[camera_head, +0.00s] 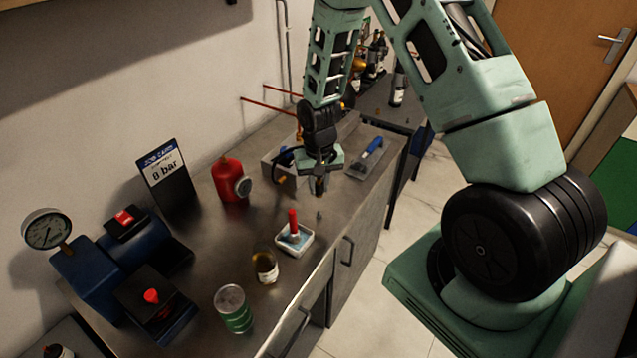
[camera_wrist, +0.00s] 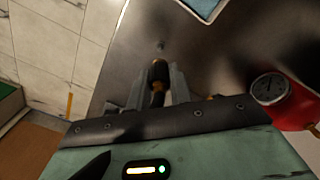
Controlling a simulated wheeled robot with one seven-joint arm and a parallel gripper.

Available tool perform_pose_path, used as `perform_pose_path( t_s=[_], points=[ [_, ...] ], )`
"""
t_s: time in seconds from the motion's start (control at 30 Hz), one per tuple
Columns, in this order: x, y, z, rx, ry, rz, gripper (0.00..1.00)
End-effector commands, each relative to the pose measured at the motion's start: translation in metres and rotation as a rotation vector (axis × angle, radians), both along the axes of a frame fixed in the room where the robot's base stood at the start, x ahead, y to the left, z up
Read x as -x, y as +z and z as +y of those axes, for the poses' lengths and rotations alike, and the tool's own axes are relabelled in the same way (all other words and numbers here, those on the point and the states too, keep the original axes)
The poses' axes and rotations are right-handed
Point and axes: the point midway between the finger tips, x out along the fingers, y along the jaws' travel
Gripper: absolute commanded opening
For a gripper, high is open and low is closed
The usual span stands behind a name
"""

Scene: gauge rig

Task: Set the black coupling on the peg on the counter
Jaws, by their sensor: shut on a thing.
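The black coupling (camera_wrist: 159,74), dark with a brass-coloured part, is between the fingers of my gripper (camera_wrist: 158,88) in the wrist view. My gripper (camera_head: 318,187) is shut on it, above the counter (camera_head: 345,208) in the head view. There the coupling is mostly hidden by the fingers. A small grey peg (camera_head: 319,215) stands on the counter just in front of my gripper. It also shows in the wrist view (camera_wrist: 161,46), just beyond the coupling's end. The coupling appears apart from the peg.
A red canister with a gauge (camera_head: 228,180) stands left of my gripper.

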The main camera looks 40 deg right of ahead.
Motion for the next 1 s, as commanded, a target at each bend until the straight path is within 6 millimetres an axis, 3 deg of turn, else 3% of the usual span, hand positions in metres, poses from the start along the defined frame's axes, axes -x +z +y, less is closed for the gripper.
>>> perform_pose_path(
  t_s=[0.6, 1.0],
  points=[
    [0.0, -0.046, 0.0, 0.0, -0.002, 0.001, 0.0],
    [0.0, -0.052, 0.0, 0.0, -0.001, 0.0, 0.0]
  ],
)
